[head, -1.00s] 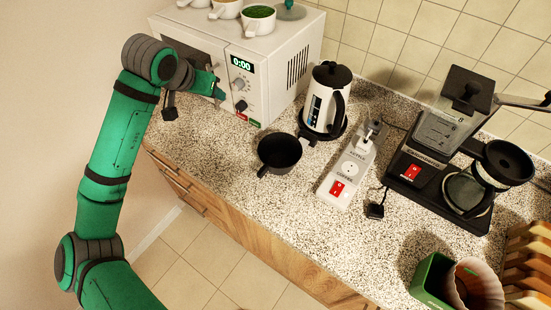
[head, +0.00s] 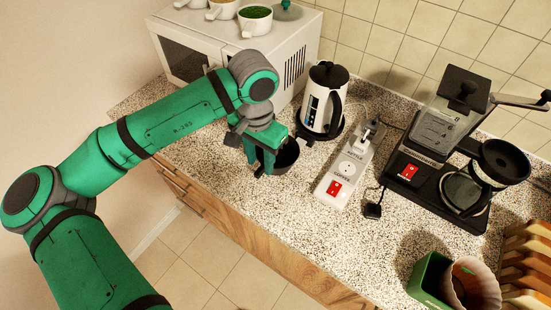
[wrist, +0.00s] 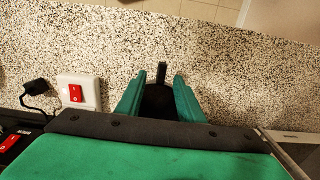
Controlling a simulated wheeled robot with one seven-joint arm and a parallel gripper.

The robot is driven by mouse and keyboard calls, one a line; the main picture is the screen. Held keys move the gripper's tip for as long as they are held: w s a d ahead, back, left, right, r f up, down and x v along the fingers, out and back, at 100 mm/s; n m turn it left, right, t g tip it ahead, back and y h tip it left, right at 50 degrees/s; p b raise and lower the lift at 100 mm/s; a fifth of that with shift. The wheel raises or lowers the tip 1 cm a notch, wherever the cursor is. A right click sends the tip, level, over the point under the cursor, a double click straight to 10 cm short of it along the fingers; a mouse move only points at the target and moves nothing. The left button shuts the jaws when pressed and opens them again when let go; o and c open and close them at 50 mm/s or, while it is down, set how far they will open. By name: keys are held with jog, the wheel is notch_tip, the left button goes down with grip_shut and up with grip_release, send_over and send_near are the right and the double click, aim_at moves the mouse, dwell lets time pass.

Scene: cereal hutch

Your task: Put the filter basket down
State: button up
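The filter basket (head: 289,155) is a black round cup with a short handle. In the head view it stands on the speckled counter in front of the kettle, partly hidden by my gripper. My gripper (head: 261,168) is at its left side in that view, fingers pointing down and apart. In the wrist view the dark basket (wrist: 159,102) shows between the two green fingers (wrist: 160,92), its handle pointing up the picture. Whether the fingers touch it cannot be made out.
A white kettle (head: 324,103) stands close behind the basket, and a microwave (head: 210,48) with cups on top stands at the back left. A switched socket strip (head: 346,170) lies to the right. The coffee maker (head: 425,150) is further right. The front counter is clear.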

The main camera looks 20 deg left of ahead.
aim_at(261, 168)
jog(key=shift+w+f, duration=0.15)
jog(key=shift+f, duration=1.25)
jog(key=shift+w+f, duration=0.1)
jog(key=shift+f, duration=1.3)
grip_shut()
